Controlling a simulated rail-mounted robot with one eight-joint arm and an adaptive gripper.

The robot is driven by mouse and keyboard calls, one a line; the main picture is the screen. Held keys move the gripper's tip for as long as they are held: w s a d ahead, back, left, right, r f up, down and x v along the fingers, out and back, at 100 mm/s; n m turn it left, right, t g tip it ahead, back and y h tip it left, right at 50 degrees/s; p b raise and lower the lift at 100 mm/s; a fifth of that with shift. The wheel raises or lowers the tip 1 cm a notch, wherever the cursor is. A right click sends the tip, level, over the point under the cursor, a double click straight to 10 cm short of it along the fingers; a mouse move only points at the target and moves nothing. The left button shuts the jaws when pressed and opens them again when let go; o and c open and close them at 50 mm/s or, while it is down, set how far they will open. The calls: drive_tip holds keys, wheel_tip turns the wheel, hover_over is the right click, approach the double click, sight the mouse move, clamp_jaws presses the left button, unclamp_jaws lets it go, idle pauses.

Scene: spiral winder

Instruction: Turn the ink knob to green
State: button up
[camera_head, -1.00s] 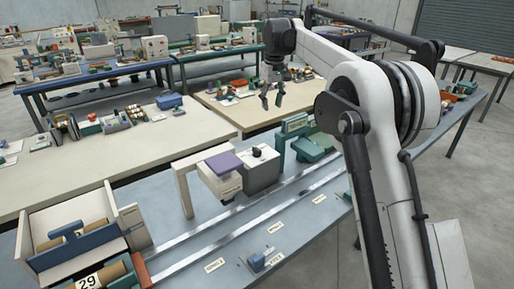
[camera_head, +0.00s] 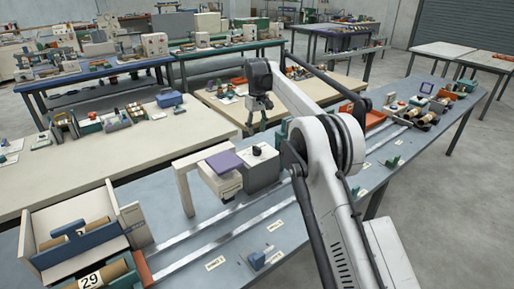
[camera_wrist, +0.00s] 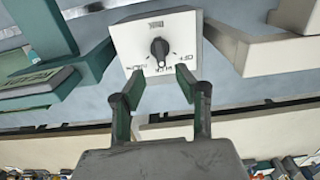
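The ink knob (camera_head: 257,151) is a small black knob on the white top of a grey box on the blue-grey bench. The wrist view shows the black knob (camera_wrist: 160,48) on the white plate, with a tick scale and small printed labels around it that I cannot read surely. My gripper (camera_wrist: 158,84) is open and empty. Its two green-padded fingers lie on either side just below the knob in the wrist view, apart from it. In the head view my gripper (camera_head: 257,112) hangs above and behind the box, pointing down.
A purple-topped white block (camera_head: 224,162) stands left of the knob box. Dark green parts (camera_wrist: 45,60) and a pale arm-like part (camera_wrist: 262,48) flank the box in the wrist view. Metal rails (camera_head: 205,237) run along the bench. A parts tray (camera_head: 75,235) stands front left.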

sight(257, 147)
wheel_tip(257, 147, down, 9)
drive_tip(key=shift+r+p, duration=0.1)
drive_tip(key=shift+p, duration=0.3)
clamp_jaws()
